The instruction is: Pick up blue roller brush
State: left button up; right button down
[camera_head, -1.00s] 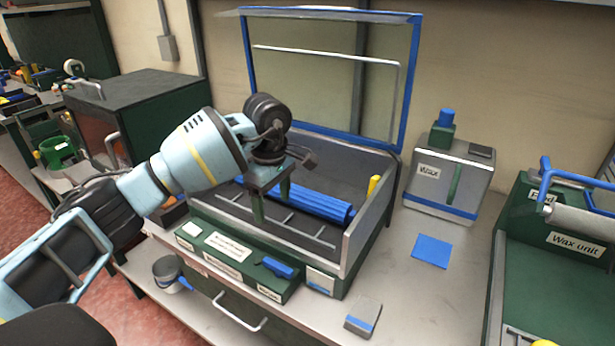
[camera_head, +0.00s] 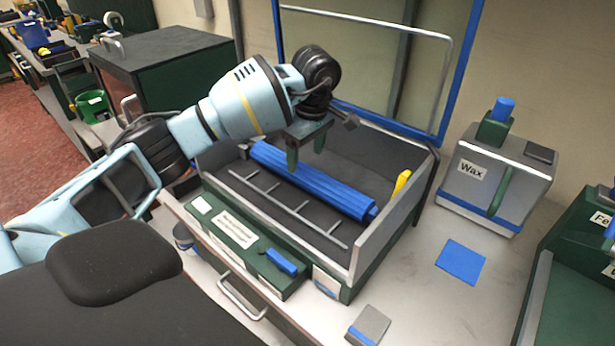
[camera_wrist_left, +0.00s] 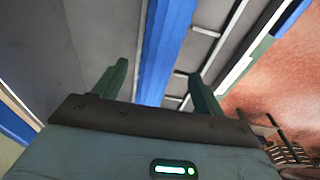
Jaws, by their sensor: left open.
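The blue roller brush (camera_head: 325,190), a long ribbed cylinder, lies diagonally inside the open grey box (camera_head: 395,225). My left gripper (camera_head: 306,154) is over the brush's left half, fingers pointing down, open and holding nothing. In the left wrist view the brush (camera_wrist_left: 163,50) runs between the two green fingers (camera_wrist_left: 157,75). I cannot tell whether the fingertips reach down beside it or stay just above it. The gripper and wrist hide a small part of the brush in the head view. My right gripper is not in view.
A metal rack (camera_head: 285,205) lies in front of the brush. A yellow piece (camera_head: 401,183) is at the box's right wall. The raised blue-framed lid (camera_head: 455,75) stands behind. A wax container (camera_head: 495,175) and blue pad (camera_head: 461,262) are on the bench at right.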

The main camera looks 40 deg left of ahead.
aim_at(307, 169)
pick_arm(q)
jog(key=shift+f, duration=0.2)
notch_tip(307, 169, down, 5)
jog(key=shift+r, duration=0.15)
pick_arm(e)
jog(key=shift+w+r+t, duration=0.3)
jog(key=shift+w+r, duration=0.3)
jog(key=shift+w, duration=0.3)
pick_arm(q)
jog(key=shift+c, duration=0.3)
jog(key=shift+w, duration=0.1)
jog(key=c, duration=0.9)
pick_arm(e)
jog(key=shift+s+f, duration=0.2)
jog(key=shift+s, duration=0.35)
